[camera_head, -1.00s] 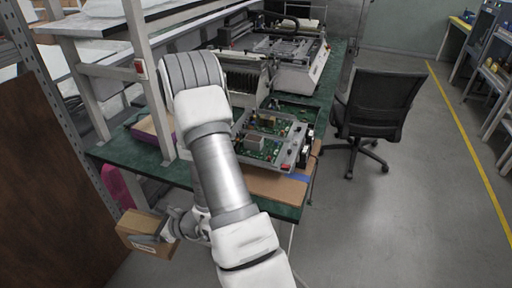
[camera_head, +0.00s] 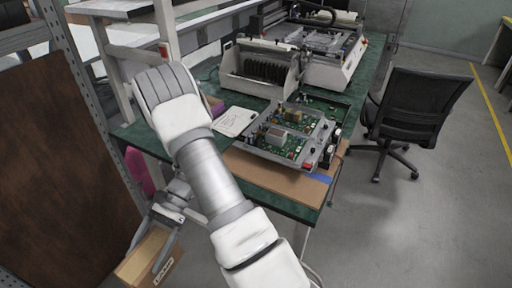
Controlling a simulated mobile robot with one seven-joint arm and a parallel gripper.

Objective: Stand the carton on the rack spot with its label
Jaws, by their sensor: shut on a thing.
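A brown cardboard carton (camera_head: 150,258) with a small white label on its side is at the lower left, tilted and held in the air. My gripper (camera_head: 160,240) is shut on it, with a finger across the carton's near side. The carton is left of the workbench and below its top. The rack spot with its label cannot be made out in this view; a metal rack upright (camera_head: 85,95) stands at the left.
A green workbench (camera_head: 262,188) holds a circuit-board unit (camera_head: 290,135), a slotted white machine (camera_head: 258,68) and a paper sheet (camera_head: 235,121). A black office chair (camera_head: 415,105) stands at the right. A brown panel (camera_head: 45,180) is at the left. Grey floor is clear at the lower right.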

